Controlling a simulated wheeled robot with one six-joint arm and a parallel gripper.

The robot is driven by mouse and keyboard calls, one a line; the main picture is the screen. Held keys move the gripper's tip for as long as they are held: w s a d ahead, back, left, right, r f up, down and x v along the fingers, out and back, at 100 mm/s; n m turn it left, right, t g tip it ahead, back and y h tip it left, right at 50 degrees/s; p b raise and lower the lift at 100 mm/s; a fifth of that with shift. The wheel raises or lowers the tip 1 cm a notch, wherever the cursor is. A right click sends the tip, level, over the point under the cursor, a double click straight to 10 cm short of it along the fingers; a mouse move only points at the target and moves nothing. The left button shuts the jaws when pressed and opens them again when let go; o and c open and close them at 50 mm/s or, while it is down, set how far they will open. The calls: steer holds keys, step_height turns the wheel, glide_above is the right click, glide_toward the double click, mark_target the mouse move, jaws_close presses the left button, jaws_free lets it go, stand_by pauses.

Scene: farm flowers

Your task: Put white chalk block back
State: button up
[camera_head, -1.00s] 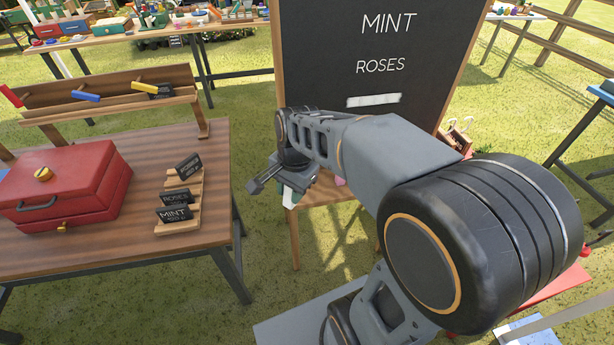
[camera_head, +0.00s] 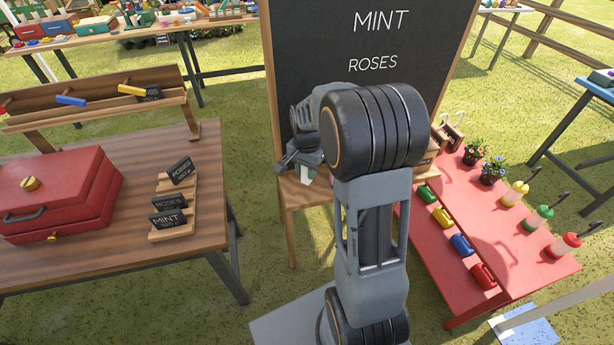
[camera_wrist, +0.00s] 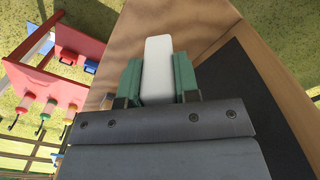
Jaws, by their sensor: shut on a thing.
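The white chalk block (camera_wrist: 157,68) is held between the green fingers of my gripper (camera_wrist: 157,82) in the wrist view. My gripper is shut on it. In the head view my gripper (camera_head: 303,170) is at the lower front of the blackboard (camera_head: 345,55), and the white block (camera_head: 307,173) shows as a small pale patch under it. The blackboard reads MINT and ROSES. Its wooden ledge (camera_head: 296,193) lies below the gripper. In the wrist view a wooden surface (camera_wrist: 208,22) is behind the block; whether the block touches it I cannot tell.
At left, a wooden table (camera_head: 120,233) holds a red toolbox (camera_head: 62,190) and a rack of small signs (camera_head: 175,205). At right, a red table (camera_head: 510,235) holds coloured blocks, bottles and potted flowers. My arm hides part of the ledge and board.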

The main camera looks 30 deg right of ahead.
steer(key=shift+w+d+f, duration=0.1)
steer(key=shift+w+f, duration=0.05)
steer(key=shift+f, duration=0.1)
steer(key=shift+w+d+f, duration=0.1)
steer(key=shift+f, duration=1.6)
steer(key=o, duration=0.9)
